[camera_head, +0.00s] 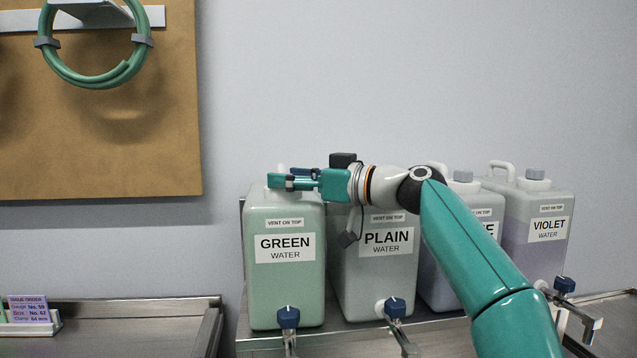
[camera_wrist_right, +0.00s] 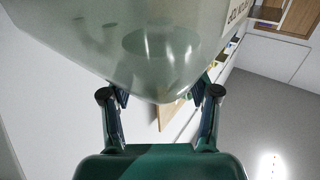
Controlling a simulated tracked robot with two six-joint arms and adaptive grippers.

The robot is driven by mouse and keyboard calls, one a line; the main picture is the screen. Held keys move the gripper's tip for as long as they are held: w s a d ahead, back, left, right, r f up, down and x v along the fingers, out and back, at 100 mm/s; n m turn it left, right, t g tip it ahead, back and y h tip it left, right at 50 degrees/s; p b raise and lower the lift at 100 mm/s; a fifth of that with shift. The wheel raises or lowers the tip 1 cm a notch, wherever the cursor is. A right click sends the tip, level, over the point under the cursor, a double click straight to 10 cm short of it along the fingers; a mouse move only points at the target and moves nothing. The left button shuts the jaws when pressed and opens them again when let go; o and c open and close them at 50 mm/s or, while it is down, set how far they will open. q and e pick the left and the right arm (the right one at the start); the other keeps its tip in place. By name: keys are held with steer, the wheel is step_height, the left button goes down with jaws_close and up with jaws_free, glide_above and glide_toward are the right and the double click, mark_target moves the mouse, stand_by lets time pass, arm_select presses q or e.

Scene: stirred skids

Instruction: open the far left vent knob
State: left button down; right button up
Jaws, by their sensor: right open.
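The far left jug, GREEN WATER (camera_head: 285,285), is pale green and has a "VENT ON TOP" label. Its top is largely covered by my right gripper (camera_head: 282,181), so I cannot make out its vent knob. The right gripper lies roughly level across the jug's top, pointing left. In the right wrist view its two dark fingers (camera_wrist_right: 161,94) are spread apart. A translucent jug body (camera_wrist_right: 150,35) fills the top of that view, and no knob shows clearly between the fingers. I cannot tell whether they touch the jug. My left gripper is out of view.
PLAIN WATER (camera_head: 386,275) stands beside the green jug, under my right wrist. A bluish jug, partly hidden by my arm, and VIOLET WATER (camera_head: 545,215) are farther right. Blue-handled taps (camera_head: 289,318) stick out in front. A green hose coil (camera_head: 95,80) hangs upper left.

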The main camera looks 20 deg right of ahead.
steer(key=v, duration=1.1)
steer(key=shift+s+d, duration=0.15)
steer(key=shift+d, duration=0.05)
steer(key=shift+f, duration=0.1)
